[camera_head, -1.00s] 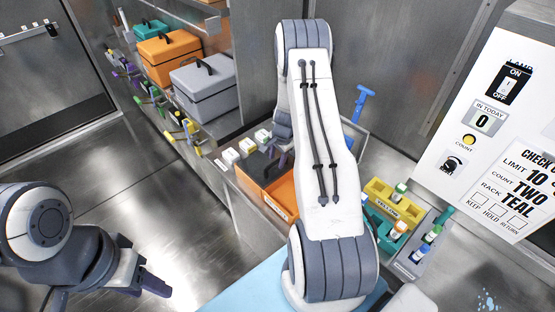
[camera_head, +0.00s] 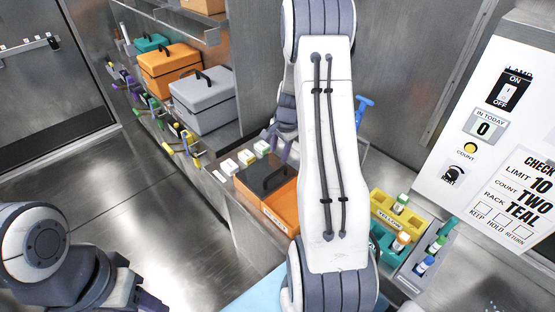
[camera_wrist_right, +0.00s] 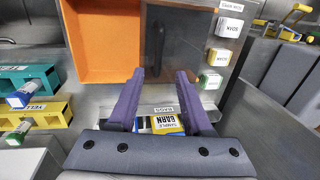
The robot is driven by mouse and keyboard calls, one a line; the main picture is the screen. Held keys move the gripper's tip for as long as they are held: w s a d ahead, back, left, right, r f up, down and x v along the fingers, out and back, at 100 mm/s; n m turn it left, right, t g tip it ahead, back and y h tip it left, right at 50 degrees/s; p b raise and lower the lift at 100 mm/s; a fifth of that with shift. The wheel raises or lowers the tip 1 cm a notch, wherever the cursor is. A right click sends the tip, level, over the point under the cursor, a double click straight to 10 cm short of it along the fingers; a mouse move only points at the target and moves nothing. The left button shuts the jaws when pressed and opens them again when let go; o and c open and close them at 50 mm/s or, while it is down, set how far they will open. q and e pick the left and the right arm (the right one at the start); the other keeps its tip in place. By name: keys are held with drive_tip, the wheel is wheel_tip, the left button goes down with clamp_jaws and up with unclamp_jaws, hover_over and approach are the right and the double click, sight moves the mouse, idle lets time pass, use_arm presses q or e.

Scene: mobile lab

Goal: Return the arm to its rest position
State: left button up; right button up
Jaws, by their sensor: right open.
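My right arm rises through the middle of the head view, its white link large and near the camera. My right gripper (camera_head: 279,147) is partly hidden behind that arm, above the back of the orange bin (camera_head: 283,204). In the right wrist view its two purple fingers (camera_wrist_right: 160,78) stand apart with nothing clasped between them.
A yellow rack (camera_head: 397,214) and a teal rack (camera_head: 385,243) with vials stand right of my right arm. Several small white boxes (camera_head: 245,158) line the bin's back. A white panel (camera_head: 470,190) stands at right. Grey (camera_head: 204,101) and orange (camera_head: 169,72) cases sit on the back shelf.

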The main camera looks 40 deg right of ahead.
drive_tip(key=shift+r, duration=0.1)
idle(0.5)
drive_tip(key=s+a+r+n+b, duration=0.1)
drive_tip(key=s+a+r+n, duration=0.2)
drive_tip(key=a, duration=0.6)
drive_tip(key=a+r+n+g+y+b, duration=0.1)
drive_tip(key=a+r+n, duration=0.1)
drive_tip(key=a+n, duration=0.5)
drive_tip(key=s+a+r+n+b, duration=0.1)
drive_tip(key=s+a+r+n, duration=0.15)
drive_tip(key=a, duration=0.85)
drive_tip(key=s+a+n, duration=0.3)
drive_tip(key=s+n, duration=0.1)
drive_tip(key=s, duration=0.2)
drive_tip(key=s+a+r+n+b, duration=0.1)
drive_tip(key=s+a+n, duration=0.2)
drive_tip(key=s, duration=0.4)
drive_tip(key=s+a+r+n+g, duration=0.1)
drive_tip(key=s+a+n, duration=0.3)
drive_tip(key=s, duration=0.3)
drive_tip(key=shift+n, duration=0.45)
drive_tip(key=shift+d+r, duration=0.1)
